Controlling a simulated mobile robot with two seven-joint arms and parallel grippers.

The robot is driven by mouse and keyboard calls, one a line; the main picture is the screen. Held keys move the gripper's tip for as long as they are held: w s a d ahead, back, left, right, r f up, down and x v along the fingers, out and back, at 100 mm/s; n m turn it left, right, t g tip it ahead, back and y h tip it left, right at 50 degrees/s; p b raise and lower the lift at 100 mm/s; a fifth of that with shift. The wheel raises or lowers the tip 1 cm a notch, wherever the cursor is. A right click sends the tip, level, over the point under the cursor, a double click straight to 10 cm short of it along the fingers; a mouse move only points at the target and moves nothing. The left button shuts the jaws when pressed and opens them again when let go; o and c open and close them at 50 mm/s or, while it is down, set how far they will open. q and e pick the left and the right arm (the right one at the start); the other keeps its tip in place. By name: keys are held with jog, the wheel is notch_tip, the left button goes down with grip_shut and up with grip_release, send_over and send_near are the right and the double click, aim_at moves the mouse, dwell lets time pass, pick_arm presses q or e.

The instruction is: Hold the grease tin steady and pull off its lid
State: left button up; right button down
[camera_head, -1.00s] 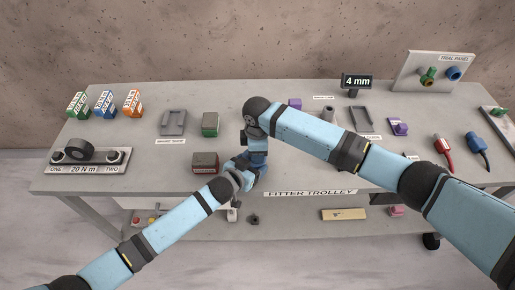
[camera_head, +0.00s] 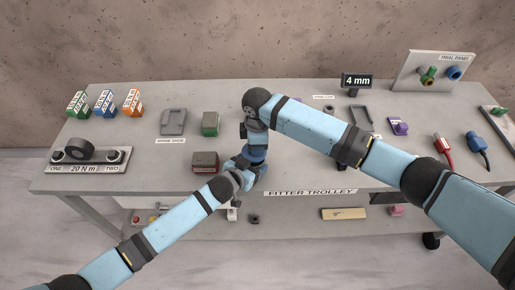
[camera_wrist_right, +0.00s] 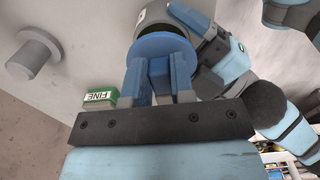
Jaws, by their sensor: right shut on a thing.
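My right gripper (camera_head: 256,148) points down near the table's front edge, and its fingers (camera_wrist_right: 160,78) are shut on the round blue lid (camera_wrist_right: 160,45) in the right wrist view. The grease tin (camera_wrist_right: 152,14), grey with a dark band, shows just beyond the lid, partly covered by it. I cannot tell whether lid and tin still touch. My left gripper (camera_head: 243,170) reaches in from the left below the right one; its blue finger (camera_wrist_right: 192,17) lies against the tin's side. In the head view the tin is hidden behind my arms.
A dark red box (camera_head: 205,162) stands just left of my left gripper, with a green-topped block (camera_head: 210,124) behind it. A grey shoe-shaped holder (camera_head: 173,122) is farther left. My right arm covers part of the table's middle. A trolley label (camera_head: 310,193) is on the front edge.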

jog(key=shift+r, duration=2.75)
pick_arm(q)
jog(key=o, duration=1.3)
jog(key=v, duration=1.2)
jog(key=shift+a, duration=0.1)
